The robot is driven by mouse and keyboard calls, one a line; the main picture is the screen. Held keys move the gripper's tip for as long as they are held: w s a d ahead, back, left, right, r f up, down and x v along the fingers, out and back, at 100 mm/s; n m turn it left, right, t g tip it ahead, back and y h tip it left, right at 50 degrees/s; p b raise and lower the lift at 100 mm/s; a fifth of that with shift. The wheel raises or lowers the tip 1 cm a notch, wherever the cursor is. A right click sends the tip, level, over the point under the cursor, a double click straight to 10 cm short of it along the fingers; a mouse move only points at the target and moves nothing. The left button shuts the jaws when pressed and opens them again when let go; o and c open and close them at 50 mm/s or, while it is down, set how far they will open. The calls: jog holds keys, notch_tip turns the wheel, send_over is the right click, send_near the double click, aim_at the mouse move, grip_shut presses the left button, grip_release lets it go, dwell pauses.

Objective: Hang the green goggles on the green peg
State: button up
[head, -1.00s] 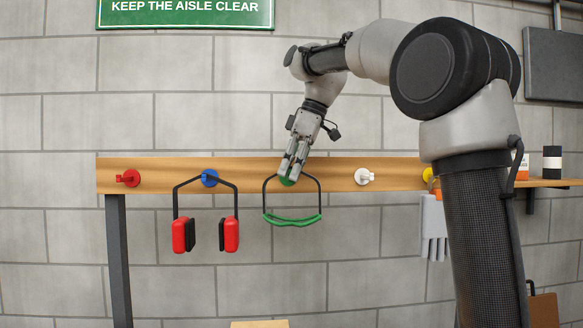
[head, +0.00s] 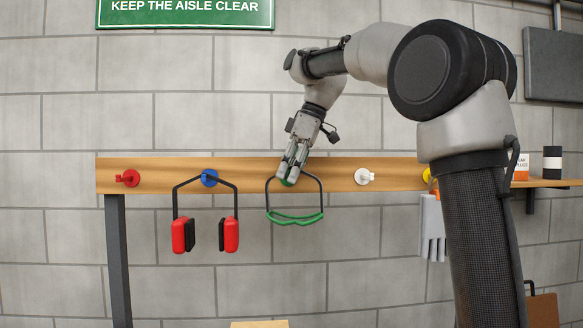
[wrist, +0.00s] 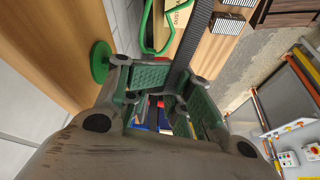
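The green goggles (head: 296,218) hang below my gripper by their black strap, lenses down, in front of the wall. Their green frame also shows at the top of the wrist view (wrist: 146,32). My gripper (head: 291,178) is at the top of the strap, in front of the board. In the wrist view the fingers (wrist: 176,90) are closed on the black strap. The green peg's round base (wrist: 100,62) is on the board, just left of the fingers. In the head view the fingers mostly cover the peg. I cannot tell whether the strap touches it.
The wooden board (head: 339,175) also bears a red peg (head: 128,178), a blue peg (head: 209,178) with red earmuffs (head: 184,235) on it, and a white peg (head: 364,177). Pale gloves (head: 432,228) hang at the right by a yellow peg. A shelf (head: 545,183) holds small containers.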

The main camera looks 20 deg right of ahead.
jog(key=shift+o, duration=0.4)
jog(key=w, duration=0.1)
jog(key=w+f, duration=0.1)
jog(key=shift+w+d, duration=0.3)
jog(key=shift+d, duration=0.05)
jog(key=shift+r, duration=0.1)
jog(key=s+v, duration=0.1)
jog(key=v, duration=1.1)
jog(key=s+d+f+m+t+h, duration=0.1)
jog(key=s+d+f+m, duration=0.2)
jog(key=s+f, duration=0.6)
jog(key=s+d+f+m+t+h, duration=0.1)
jog(key=s+d+f+m, duration=0.3)
jog(key=s+f, duration=0.4)
jog(key=s+d+f+m+h, duration=0.2)
jog(key=s+f+m, duration=0.4)
jog(key=f, duration=1)
jog(key=s+d, duration=0.1)
jog(key=s, duration=0.2)
jog(key=shift+s+d+t, duration=0.2)
jog(key=shift+s+t, duration=0.2)
jog(key=shift+d, duration=0.1)
